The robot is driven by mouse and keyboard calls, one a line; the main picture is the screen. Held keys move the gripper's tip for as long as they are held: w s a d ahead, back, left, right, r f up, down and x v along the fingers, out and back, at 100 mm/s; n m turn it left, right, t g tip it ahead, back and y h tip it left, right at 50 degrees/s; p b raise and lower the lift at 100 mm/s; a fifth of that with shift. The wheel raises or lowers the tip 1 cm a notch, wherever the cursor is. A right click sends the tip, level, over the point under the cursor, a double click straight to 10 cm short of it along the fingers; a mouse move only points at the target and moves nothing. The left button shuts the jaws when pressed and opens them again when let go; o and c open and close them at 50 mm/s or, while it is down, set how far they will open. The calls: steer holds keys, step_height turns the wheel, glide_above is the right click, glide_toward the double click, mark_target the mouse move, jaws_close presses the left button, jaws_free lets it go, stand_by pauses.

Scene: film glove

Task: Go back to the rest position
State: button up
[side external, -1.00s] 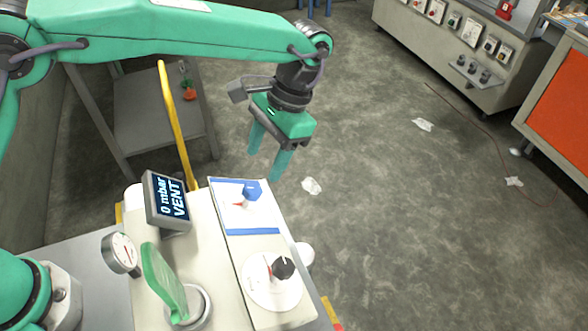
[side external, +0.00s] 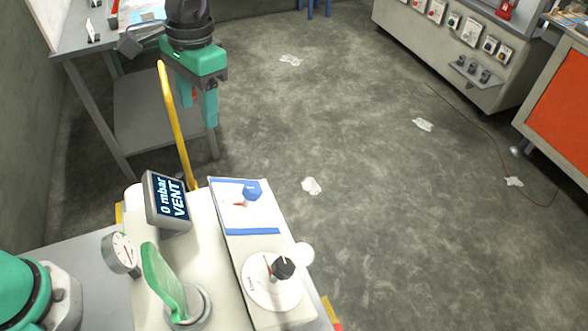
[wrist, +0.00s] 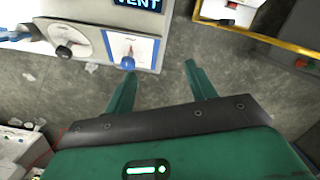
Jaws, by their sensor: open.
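My gripper (side external: 199,100) hangs at the upper left in the side view, above the floor and behind the bench unit, clear of it. Its two green fingers are apart with nothing between them; they also show spread in the wrist view (wrist: 160,80). The beige bench unit (side external: 222,290) carries a display (side external: 167,200) reading "0 mbar VENT", a round gauge (side external: 120,253) and a green glove-like piece (side external: 163,280) standing on a round port. A panel on it has a blue knob (side external: 252,189) and a black knob (side external: 283,267).
A yellow rail (side external: 176,125) rises close to my gripper. A grey table (side external: 95,45) stands behind at the left. Control cabinets (side external: 450,50) stand at the far right. The floor between is open, with a few crumpled white scraps and a thin red cable.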

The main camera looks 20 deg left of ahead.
steer(key=s+a+r+n+t, duration=0.1)
steer(key=s+a+n+t, duration=0.3)
steer(key=s+a, duration=1.1)
steer(key=a+t, duration=0.2)
steer(key=a, duration=0.1)
steer(key=shift+a+r+t+h, duration=0.2)
steer(key=shift+r+t+h, duration=0.1)
steer(key=shift+r+t, duration=0.1)
